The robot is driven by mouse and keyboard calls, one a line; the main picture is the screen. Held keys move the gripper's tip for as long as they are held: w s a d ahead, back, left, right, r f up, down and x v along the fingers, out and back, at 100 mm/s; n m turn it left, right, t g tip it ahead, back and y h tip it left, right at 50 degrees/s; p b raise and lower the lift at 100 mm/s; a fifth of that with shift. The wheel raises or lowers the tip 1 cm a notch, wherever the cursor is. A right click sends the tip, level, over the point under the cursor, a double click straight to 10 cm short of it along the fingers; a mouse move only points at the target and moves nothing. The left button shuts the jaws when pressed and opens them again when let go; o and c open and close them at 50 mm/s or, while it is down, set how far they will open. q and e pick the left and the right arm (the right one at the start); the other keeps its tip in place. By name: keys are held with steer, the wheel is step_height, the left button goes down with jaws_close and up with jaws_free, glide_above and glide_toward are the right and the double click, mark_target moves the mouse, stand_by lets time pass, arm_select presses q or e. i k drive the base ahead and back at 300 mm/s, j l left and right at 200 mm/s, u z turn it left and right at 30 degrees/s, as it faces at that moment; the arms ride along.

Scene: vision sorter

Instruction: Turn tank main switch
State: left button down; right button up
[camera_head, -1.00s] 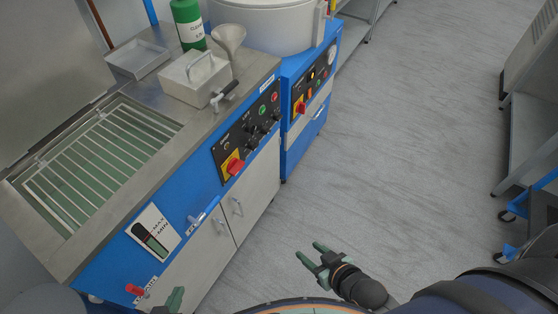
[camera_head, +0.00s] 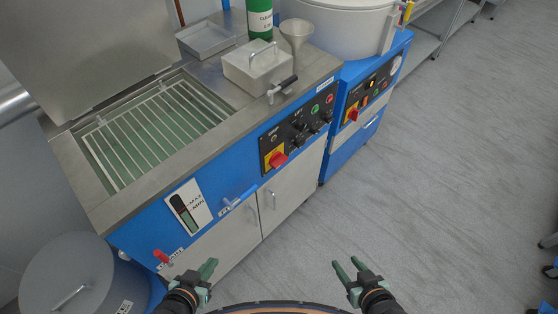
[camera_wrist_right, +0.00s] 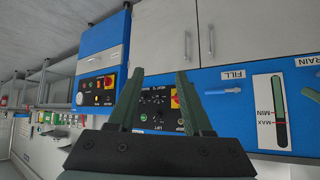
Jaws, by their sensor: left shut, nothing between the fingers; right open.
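The tank's main switch (camera_head: 277,160) is a red rotary knob on a yellow plate, at the left end of the black control panel (camera_head: 300,130) on the blue tank front. In the right wrist view, the panel (camera_wrist_right: 158,110) shows between and behind my fingers, partly hidden by the right finger. My left gripper (camera_head: 208,270) is shut and empty, low in front of the tank cabinet. My right gripper (camera_head: 346,268) is open and empty over the floor, to the right of the cabinet doors. Both grippers are well apart from the switch.
A second blue unit with a white drum (camera_head: 350,25) and its own red-yellow switch (camera_head: 352,114) stands to the right. A blue fill valve handle (camera_head: 240,198) and a red drain handle (camera_head: 162,257) stick out of the front. A grey bin (camera_head: 70,275) stands at left.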

mark_target(277, 159)
steer(key=l+u, duration=0.25)
steer(key=u, duration=0.15)
steer(key=i+l+u, duration=0.1)
steer(key=l+u, duration=0.3)
steer(key=j, duration=0.1)
